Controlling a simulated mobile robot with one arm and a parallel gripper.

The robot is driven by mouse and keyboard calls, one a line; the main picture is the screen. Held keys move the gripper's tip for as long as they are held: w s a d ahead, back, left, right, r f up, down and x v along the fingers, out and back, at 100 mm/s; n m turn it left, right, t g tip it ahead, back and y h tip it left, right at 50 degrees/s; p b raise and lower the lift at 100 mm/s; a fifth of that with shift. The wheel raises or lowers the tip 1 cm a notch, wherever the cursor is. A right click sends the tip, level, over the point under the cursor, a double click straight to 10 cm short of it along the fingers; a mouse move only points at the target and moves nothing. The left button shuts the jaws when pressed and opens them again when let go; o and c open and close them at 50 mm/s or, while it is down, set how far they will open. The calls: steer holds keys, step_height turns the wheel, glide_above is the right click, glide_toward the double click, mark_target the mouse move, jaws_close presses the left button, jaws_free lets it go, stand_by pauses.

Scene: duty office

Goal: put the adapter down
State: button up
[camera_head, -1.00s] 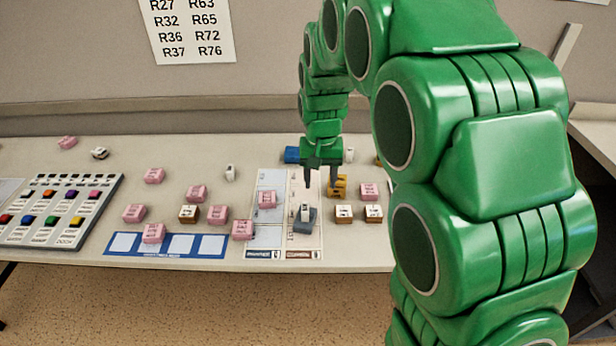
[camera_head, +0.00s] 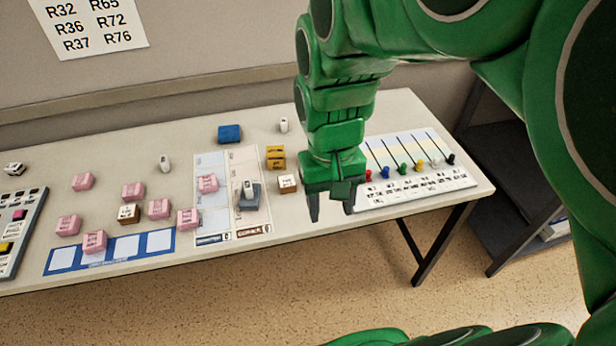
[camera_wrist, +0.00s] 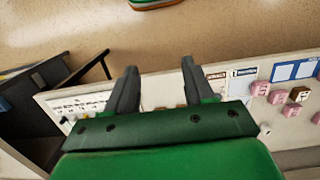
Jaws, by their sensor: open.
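My gripper (camera_head: 332,214) is open, pointing down near the table's front edge, right of the two-column mat. In the wrist view its fingers (camera_wrist: 159,66) are apart with nothing between them. A small white piece (camera_head: 249,187) sits on a grey-blue block (camera_head: 250,202) on the mat's right column (camera_head: 247,160). Other small white pieces stand at the back (camera_head: 284,124) and left of the mat (camera_head: 164,163). I cannot tell for sure which piece is the adapter. The gripper is apart from all of them.
Pink blocks (camera_head: 133,191) crowd the left, near a blue strip (camera_head: 155,243). A yellow stack (camera_head: 275,157), a white-topped block (camera_head: 288,184) and a blue block (camera_head: 229,133) stand around the mat. A panel with coloured knobs (camera_head: 420,180) lies right, partly behind my gripper.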

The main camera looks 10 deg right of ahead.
steer(key=s+d, duration=0.1)
steer(key=s, duration=0.9)
steer(key=shift+d+f, duration=0.2)
steer(key=shift+d, duration=0.2)
steer(key=shift+o, duration=0.3)
steer(key=shift+s, duration=0.1)
